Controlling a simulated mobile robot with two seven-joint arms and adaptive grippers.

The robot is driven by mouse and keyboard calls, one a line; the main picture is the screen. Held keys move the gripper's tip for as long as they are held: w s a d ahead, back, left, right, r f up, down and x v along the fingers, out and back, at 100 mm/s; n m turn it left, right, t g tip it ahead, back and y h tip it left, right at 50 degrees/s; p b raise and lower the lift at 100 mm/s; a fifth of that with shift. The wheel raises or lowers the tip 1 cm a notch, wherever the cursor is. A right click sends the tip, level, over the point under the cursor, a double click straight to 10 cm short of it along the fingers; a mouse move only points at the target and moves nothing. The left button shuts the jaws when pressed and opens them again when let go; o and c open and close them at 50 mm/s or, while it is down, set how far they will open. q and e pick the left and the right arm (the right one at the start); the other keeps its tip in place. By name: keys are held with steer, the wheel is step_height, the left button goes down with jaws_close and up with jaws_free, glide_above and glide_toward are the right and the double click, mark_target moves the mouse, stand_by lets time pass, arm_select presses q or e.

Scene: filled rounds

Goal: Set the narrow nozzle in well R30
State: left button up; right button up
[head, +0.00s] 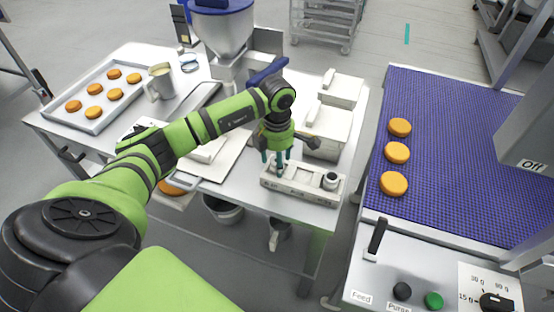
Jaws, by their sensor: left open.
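A pale nozzle rack (312,198) with small labels along its front edge stands near the front right corner of the steel table. A short nozzle with a dark top (330,181) sits upright in the well at the rack's right end. My left gripper (277,164) points down over the left part of the rack, with its teal fingertips apart. A small greyish piece seems to stand at or between the fingertips; I cannot tell whether it is the narrow nozzle. The well labels are too small to read. My right gripper is not in view.
White lidded boxes (327,133) stand just behind the rack. A tray of orange rounds (96,120) and a metal jug (160,83) are at the left. A hopper (222,35) stands behind. A blue conveyor (450,150) with three rounds lies right, beyond a gap.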

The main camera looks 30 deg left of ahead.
arm_select(q)
step_height(320, 180, up, 12)
steer(key=b, duration=0.2)
steer(key=shift+f+b, duration=0.2)
steer(key=shift+b, duration=0.15)
stand_by(1.0)
